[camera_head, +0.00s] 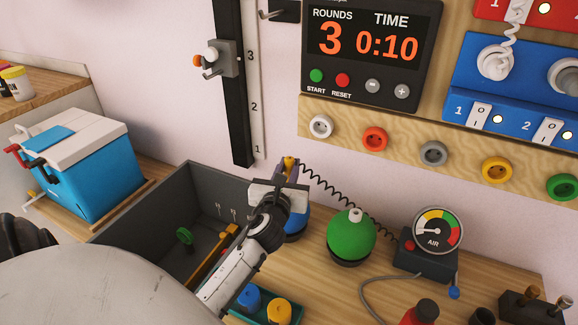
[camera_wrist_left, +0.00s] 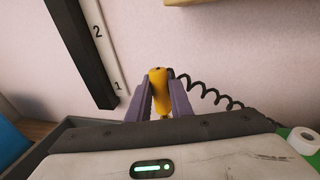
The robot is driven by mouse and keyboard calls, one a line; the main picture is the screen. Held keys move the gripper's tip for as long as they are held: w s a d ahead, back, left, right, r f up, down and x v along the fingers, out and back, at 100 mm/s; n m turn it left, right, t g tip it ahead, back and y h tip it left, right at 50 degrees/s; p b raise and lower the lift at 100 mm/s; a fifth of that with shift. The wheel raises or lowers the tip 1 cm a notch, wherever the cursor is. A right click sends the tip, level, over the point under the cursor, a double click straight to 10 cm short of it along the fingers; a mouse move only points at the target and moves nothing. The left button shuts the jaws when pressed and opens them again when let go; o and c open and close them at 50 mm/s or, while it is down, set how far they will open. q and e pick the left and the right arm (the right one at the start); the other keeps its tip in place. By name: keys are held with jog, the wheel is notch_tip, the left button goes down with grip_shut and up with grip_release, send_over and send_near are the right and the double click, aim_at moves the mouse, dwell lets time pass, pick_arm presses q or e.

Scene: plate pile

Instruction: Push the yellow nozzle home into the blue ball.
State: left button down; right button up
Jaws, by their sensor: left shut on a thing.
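The yellow nozzle (camera_head: 289,162) is upright between the purple fingers of my left gripper (camera_head: 287,170), which is shut on it. The left wrist view also shows the nozzle (camera_wrist_left: 160,88) between both fingers, with a black coiled hose running off to the right. The blue ball (camera_head: 299,220) is behind and below the gripper in the head view, mostly hidden by my wrist. The nozzle's lower end and the ball's opening are hidden, so I cannot tell whether they touch. My right gripper is not in view.
A green ball (camera_head: 350,238) on a dark ring stands right of the blue ball, near an air gauge box (camera_head: 425,262). A grey open bin (camera_head: 140,228) is at the left. A green tray (camera_head: 238,318) with blue and yellow items is in front.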

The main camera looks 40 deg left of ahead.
pick_arm(q)
jog(key=shift+f, duration=0.25)
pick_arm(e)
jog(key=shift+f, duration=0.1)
pick_arm(q)
jog(key=c, duration=1.5)
grip_release()
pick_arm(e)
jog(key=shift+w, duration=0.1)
pick_arm(q)
jog(key=shift+s+d, duration=0.3)
jog(key=shift+s, duration=0.1)
jog(key=shift+v, duration=4.7)
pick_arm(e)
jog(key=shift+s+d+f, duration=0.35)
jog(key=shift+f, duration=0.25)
